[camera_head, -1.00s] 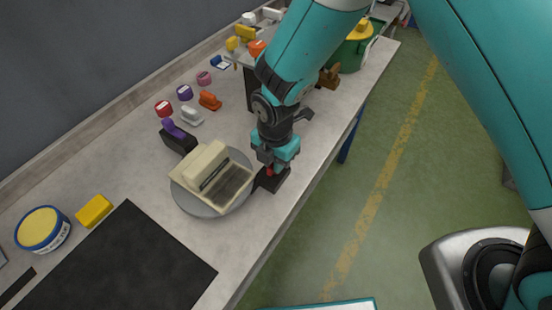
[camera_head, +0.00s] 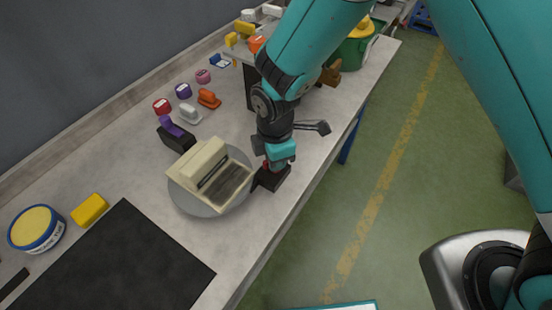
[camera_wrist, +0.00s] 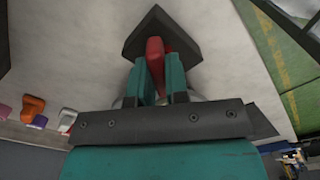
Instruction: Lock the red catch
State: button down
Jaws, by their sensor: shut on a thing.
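The red catch is a red lever on a black block (camera_head: 272,179), which sits at the table's front edge, right of the round turntable. In the wrist view the red lever (camera_wrist: 155,55) stands between my two teal fingers, and the black base (camera_wrist: 160,22) spreads out beyond it. My gripper (camera_wrist: 160,78) is shut on the red lever. In the head view my gripper (camera_head: 276,160) is right above the block and hides much of the lever. The grey turntable (camera_head: 190,204) carries a beige machine (camera_head: 212,175).
A purple-handled black catch (camera_head: 176,136) stands behind the turntable. Several small coloured objects, including an orange one (camera_head: 208,99), lie further back. A black mat (camera_head: 120,265), a yellow block (camera_head: 89,210) and a blue tub (camera_head: 37,229) are at the left.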

jog(key=m+b, duration=0.1)
jog(key=m, duration=0.4)
jog(key=shift+m, duration=0.3)
jog(key=m, duration=0.4)
jog(key=shift+m, duration=0.4)
jog(key=c, duration=1.1)
grip_release()
jog(key=shift+r+b, duration=0.1)
jog(key=shift+b, duration=0.2)
notch_tip(320, 180, up, 17)
jog(key=shift+r+b, duration=0.15)
jog(key=shift+b, duration=0.95)
